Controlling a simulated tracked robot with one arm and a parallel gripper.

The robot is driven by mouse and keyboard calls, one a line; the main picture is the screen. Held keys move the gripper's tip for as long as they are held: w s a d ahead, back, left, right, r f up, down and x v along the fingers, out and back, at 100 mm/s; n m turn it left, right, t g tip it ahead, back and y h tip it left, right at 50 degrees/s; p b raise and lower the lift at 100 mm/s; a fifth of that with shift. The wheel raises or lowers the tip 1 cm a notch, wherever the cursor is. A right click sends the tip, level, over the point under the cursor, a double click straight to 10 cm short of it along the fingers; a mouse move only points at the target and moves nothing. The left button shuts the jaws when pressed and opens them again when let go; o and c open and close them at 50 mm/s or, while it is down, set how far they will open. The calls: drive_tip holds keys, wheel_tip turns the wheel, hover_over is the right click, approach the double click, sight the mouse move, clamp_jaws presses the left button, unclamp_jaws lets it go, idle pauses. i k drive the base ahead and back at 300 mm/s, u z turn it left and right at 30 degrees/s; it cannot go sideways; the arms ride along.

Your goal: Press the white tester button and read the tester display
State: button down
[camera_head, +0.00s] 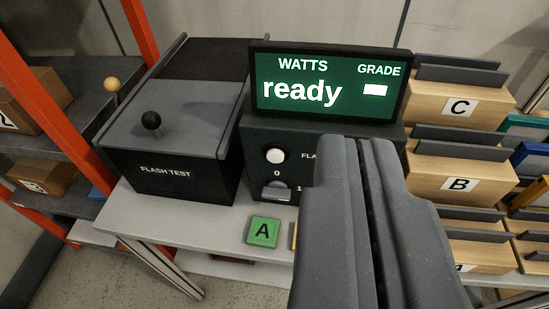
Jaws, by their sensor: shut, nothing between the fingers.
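The tester is a dark box (258,182) on a light bench, with a green display (328,86) on top. The display reads "WATTS ready", and under "GRADE" it shows only a white block. The white tester button (274,155) is round and sits on the box's front, above a "0" mark and a grey switch (276,191). My gripper (369,143) is shut and empty. It is in front of the tester's right part, to the right of the button and apart from it in the picture. It hides part of the panel lettering.
A dark "FLASH TEST" box (165,172) with a black knob (151,121) stands left of the tester. A green "A" tile (264,231) lies on the bench (205,223) in front. Wooden bins marked C (461,106) and B (458,184) stand right. An orange-framed shelf is at left.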

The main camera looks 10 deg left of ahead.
sight(273, 156)
drive_tip(key=k, duration=1)
drive_tip(key=u, duration=0.6)
drive_tip(key=i, duration=0.75)
drive_tip(key=z, duration=0.05)
